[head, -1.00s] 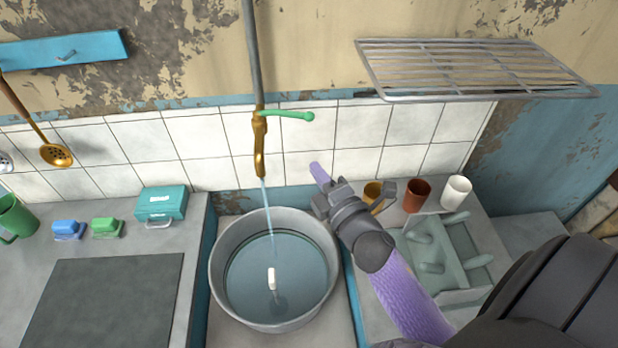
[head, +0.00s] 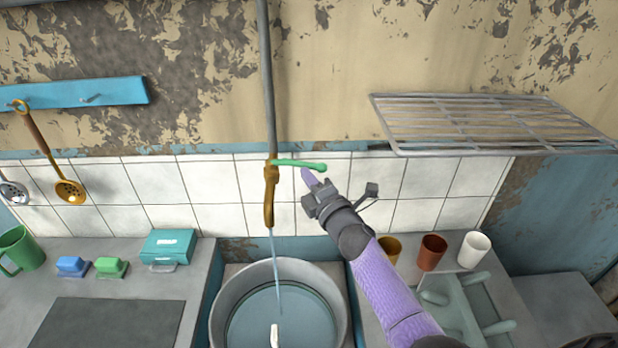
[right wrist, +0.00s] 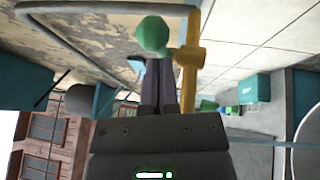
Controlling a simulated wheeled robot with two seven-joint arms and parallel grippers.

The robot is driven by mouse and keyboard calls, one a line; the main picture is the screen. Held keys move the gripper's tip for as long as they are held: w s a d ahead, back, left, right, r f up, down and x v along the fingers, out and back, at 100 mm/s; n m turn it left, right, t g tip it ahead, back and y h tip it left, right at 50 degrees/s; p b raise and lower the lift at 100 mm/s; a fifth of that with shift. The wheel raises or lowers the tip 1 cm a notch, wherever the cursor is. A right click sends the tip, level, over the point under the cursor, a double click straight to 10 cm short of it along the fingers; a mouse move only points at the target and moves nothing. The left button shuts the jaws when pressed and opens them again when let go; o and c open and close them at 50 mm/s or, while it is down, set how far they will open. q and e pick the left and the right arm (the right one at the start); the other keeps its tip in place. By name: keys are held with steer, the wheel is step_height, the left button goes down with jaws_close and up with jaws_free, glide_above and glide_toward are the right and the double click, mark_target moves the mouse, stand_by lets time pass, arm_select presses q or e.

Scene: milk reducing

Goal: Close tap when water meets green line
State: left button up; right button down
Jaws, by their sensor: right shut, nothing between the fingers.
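The brass tap (head: 270,195) hangs on a grey pipe at the tiled wall, with its green lever handle (head: 300,165) pointing right. A thin stream of water (head: 277,265) runs from the spout into the grey round basin (head: 224,298). Water (head: 250,325) stands in it, with a small white object (head: 274,335) in the water. A thin dark line circles the inner wall close to the water; I cannot tell the exact gap. My right gripper (head: 307,178) is shut and empty, just below the handle's right end. In the right wrist view the handle's round green end (right wrist: 154,34) appears by the fingertips.
A wire rack (head: 490,122) juts from the wall at right. Brown and white cups (head: 474,249) and a pale green dish rack (head: 470,300) stand right of the basin. A teal box (head: 167,247) and sponges (head: 110,267) lie left.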

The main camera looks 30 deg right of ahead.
mark_target(316, 169)
steer(key=shift+d, duration=0.1)
steer(key=n+y+b, duration=0.1)
steer(key=w+d+y+b, duration=0.1)
steer(key=y, duration=0.1)
steer(key=w+d+n+y+b, duration=0.1)
steer(key=b, duration=0.1)
steer(key=shift+d+f+n+g, duration=0.25)
steer(key=shift+n+g, duration=0.05)
steer(key=shift+r, duration=0.3)
